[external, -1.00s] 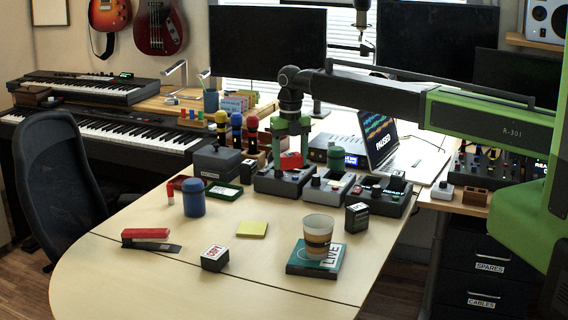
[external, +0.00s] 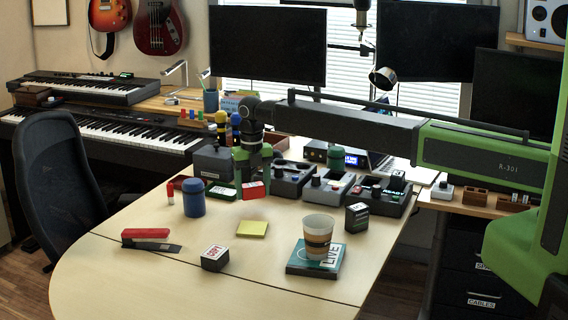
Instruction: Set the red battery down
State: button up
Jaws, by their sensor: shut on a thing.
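The red battery (external: 253,190), a small red block with a white label, is low over the desk, just right of the green tray (external: 222,194). My gripper (external: 252,176) points down with its green fingers and is shut on the battery's upper part. I cannot tell whether the battery's underside touches the desk.
A blue jar (external: 194,198) stands to the left. Pedals (external: 292,180) stand close on the right, and a dark box (external: 213,163) stands behind on the left. A yellow sticky note (external: 252,229) lies in front, with bare desk around it.

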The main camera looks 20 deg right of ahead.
aim_at(252, 199)
notch_tip(252, 199, down, 4)
jog(key=b, duration=0.3)
jog(key=shift+r, duration=0.25)
jog(key=shift+f, duration=0.15)
jog(key=o, duration=1.6)
notch_tip(252, 199, up, 12)
jog(key=p, duration=1.2)
jog(key=shift+r+p, duration=0.25)
jog(key=shift+p, duration=0.05)
jog(key=shift+f, duration=0.1)
